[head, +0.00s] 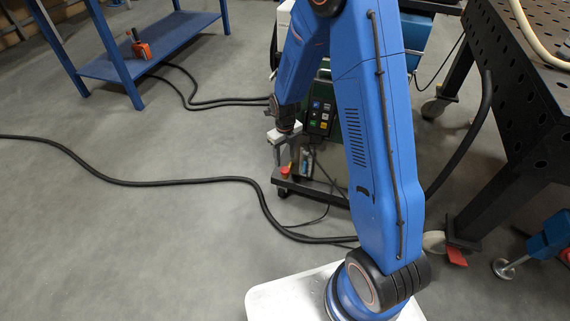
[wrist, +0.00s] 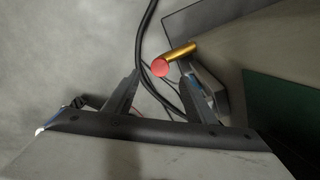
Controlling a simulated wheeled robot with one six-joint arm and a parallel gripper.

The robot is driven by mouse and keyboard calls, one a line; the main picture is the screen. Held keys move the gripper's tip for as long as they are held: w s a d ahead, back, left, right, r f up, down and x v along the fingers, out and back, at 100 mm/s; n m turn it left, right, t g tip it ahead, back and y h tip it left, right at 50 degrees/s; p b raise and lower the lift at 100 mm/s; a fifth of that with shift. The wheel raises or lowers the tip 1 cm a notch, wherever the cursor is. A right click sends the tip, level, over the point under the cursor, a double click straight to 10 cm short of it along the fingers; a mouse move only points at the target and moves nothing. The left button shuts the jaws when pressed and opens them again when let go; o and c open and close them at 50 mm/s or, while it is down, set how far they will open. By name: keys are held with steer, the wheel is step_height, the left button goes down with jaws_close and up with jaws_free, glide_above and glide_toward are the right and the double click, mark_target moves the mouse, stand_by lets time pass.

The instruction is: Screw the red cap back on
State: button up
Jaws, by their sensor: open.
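The red cap (wrist: 160,68) shows in the wrist view as a round red face at the lower left end of a short brass-coloured cylinder (wrist: 181,52). I cannot tell how far it is screwed on, or whether the two are fully in contact. My gripper (wrist: 159,72) is open, with one dark finger to the left of the cap and one to its right. Nothing is visibly clamped between them. In the head view my gripper (head: 283,151) points down in front of a wheeled machine, just above a small red spot (head: 285,171) that may be the cap.
The dark wheeled machine (head: 321,106) with coloured buttons stands close to my gripper. Black cables (head: 165,183) snake over the grey floor. A blue bench (head: 150,58) stands at the back left, and a black perforated table (head: 515,75) at the right. Floor at left is mostly clear.

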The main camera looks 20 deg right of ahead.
step_height(320, 180, up, 13)
steer(key=shift+r, duration=0.15)
stand_by(0.7)
steer(key=shift+c, duration=0.4)
steer(key=n, duration=0.6)
glide_above(285, 169)
step_height(285, 169, down, 14)
steer(key=shift+s+r, duration=0.1)
step_height(285, 169, down, 9)
steer(key=shift+r, duration=0.2)
jaws_close()
steer(key=shift+m, duration=1.4)
